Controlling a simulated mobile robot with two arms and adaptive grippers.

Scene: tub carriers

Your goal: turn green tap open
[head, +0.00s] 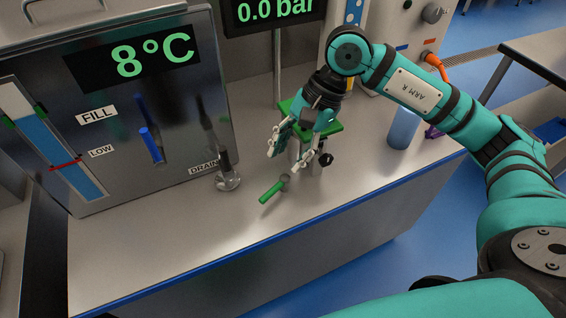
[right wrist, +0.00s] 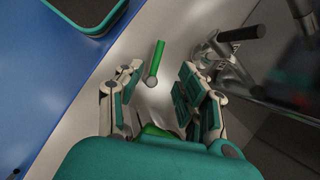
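The green tap handle (head: 271,192) is a short green bar on a small grey pivot, low over the front of the metal counter. It points down and left toward the counter's front edge. My right gripper (head: 287,158) is open just behind and above it, fingers spread. In the right wrist view the green handle (right wrist: 155,60) shows between and beyond the fingertips, apart from both finger pads as far as I can tell. The tap's body is partly hidden behind the gripper. My left gripper is in neither view.
A tank (head: 120,60) reading 8°C stands at left, with a blue fill handle (head: 151,143) and a dark drain tap (head: 227,172). A green-topped stand (head: 332,130) is behind my gripper. A blue cup (head: 403,128) stands right. The counter front (head: 200,238) is clear.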

